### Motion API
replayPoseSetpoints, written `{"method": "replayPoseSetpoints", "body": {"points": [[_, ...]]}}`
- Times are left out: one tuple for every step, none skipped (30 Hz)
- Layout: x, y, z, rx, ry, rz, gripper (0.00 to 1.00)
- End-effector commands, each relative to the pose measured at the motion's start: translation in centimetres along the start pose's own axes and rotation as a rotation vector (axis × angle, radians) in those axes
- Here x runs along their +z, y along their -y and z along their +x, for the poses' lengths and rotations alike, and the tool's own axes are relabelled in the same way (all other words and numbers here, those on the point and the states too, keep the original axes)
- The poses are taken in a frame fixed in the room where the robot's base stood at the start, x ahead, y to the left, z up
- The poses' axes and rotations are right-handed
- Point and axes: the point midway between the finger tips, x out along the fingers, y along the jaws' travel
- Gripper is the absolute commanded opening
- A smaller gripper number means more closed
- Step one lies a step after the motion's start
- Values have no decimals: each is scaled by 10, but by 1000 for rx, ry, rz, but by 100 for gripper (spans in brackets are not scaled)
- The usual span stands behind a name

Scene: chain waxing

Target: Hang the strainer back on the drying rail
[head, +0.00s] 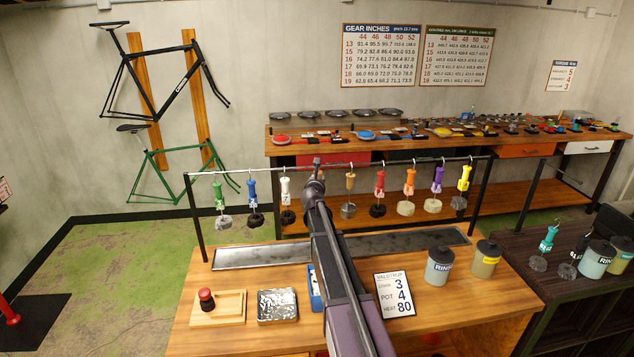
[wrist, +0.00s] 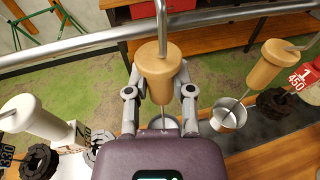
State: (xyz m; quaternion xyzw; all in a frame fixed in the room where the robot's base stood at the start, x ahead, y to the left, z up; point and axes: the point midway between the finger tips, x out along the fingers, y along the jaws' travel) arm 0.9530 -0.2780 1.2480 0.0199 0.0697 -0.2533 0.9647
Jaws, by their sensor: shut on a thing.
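My gripper (wrist: 160,88) is shut on the tan handle of a hooked tool, taken to be the strainer (wrist: 158,66). The handle is upright between the fingers and its metal hook rises past the drying rail (wrist: 85,44). I cannot tell whether the hook rests on the rail. A grey round rim shows below the handle; the rest is hidden by my gripper.
Another tan-handled tool (wrist: 268,66) with a metal cup hangs close on the right. A white-handled tool (wrist: 38,118) hangs on the left. Several coloured tools hang along the rail. Below stand a drip tray (head: 262,256), a sign (head: 394,294) and two pots (head: 439,268).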

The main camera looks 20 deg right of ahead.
Motion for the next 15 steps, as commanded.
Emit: {"method": "replayPoseSetpoints", "body": {"points": [[-8, 0, 0, 0, 0, 0, 0], [-9, 0, 1, 0, 0, 0, 0], [-11, 0, 1, 0, 0, 0, 0], [-12, 0, 1, 0, 0, 0, 0], [-13, 0, 1, 0, 0, 0, 0], [-14, 0, 1, 0, 0, 0, 0], [-15, 0, 1, 0, 0, 0, 0], [-15, 0, 1, 0, 0, 0, 0], [-16, 0, 2, 0, 0, 0, 0], [-16, 0, 2, 0, 0, 0, 0], [-16, 0, 2, 0, 0, 0, 0], [-16, 0, 2, 0, 0, 0, 0], [-16, 0, 2, 0, 0, 0, 0], [-16, 0, 2, 0, 0, 0, 0], [-16, 0, 2, 0, 0, 0, 0]]}}
